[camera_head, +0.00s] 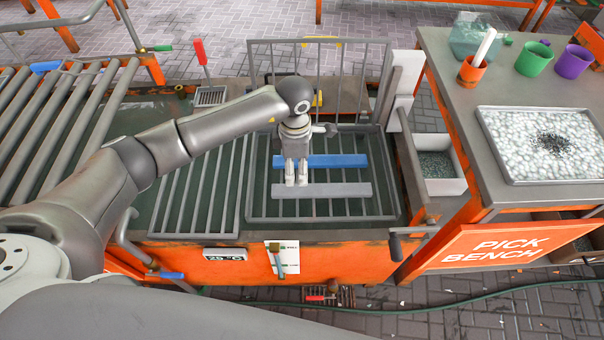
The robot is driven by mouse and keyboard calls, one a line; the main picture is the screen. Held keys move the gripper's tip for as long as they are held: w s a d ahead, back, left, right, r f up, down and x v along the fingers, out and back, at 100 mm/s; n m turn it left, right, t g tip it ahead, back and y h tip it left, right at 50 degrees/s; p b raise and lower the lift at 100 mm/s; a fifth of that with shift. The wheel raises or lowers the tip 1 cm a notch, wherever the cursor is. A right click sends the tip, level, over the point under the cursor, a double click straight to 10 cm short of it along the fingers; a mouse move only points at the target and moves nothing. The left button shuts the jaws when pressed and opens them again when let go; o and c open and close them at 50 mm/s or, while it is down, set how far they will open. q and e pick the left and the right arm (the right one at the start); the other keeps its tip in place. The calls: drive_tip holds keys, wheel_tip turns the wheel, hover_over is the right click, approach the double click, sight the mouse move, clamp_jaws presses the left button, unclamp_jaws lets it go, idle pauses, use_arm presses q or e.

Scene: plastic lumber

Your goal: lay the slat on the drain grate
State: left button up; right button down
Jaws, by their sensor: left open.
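A grey slat (345,190) and a blue slat (345,160) lie roughly parallel on the barred grate (262,207) in the right part of the orange-framed tank. My left gripper (296,181) points down over the left part of the slats, with its fingertips at the far edge of the grey slat. It is open and hides part of the blue slat. I cannot tell whether the fingertips touch either slat. Another barred grate (200,190) lies to the left, bare, under my left arm. My right gripper does not show.
An upright wire rack (347,65) stands behind the grate. A roller conveyor (50,125) is at the left. At the right is a pick bench (454,75) with a pellet tray (485,130), a green cup (533,59) and a purple cup (573,62). A white bin (450,187) stands beside the tank.

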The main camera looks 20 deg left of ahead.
use_arm(q)
drive_tip(key=b, duration=0.3)
hover_over(296, 189)
drive_tip(key=f, duration=0.4)
drive_tip(key=shift+s+d+f, duration=0.15)
drive_tip(key=shift+s+f, duration=0.05)
drive_tip(key=shift+s, duration=0.05)
drive_tip(key=shift+w+f+b, duration=0.1)
drive_tip(key=shift+f+b, duration=0.2)
drive_tip(key=shift+f, duration=0.1)
drive_tip(key=shift+f+b, duration=0.45)
drive_tip(key=shift+f, duration=0.4)
drive_tip(key=f+b, duration=0.2)
drive_tip(key=f, duration=0.1)
drive_tip(key=shift+w+f, duration=0.15)
drive_tip(key=shift+w, duration=0.05)
drive_tip(key=shift+f, duration=0.2)
drive_tip(key=shift+r, duration=0.1)
drive_tip(key=shift+c, duration=0.3)
drive_tip(key=c, duration=1.2)
drive_tip(key=shift+o, duration=0.2)
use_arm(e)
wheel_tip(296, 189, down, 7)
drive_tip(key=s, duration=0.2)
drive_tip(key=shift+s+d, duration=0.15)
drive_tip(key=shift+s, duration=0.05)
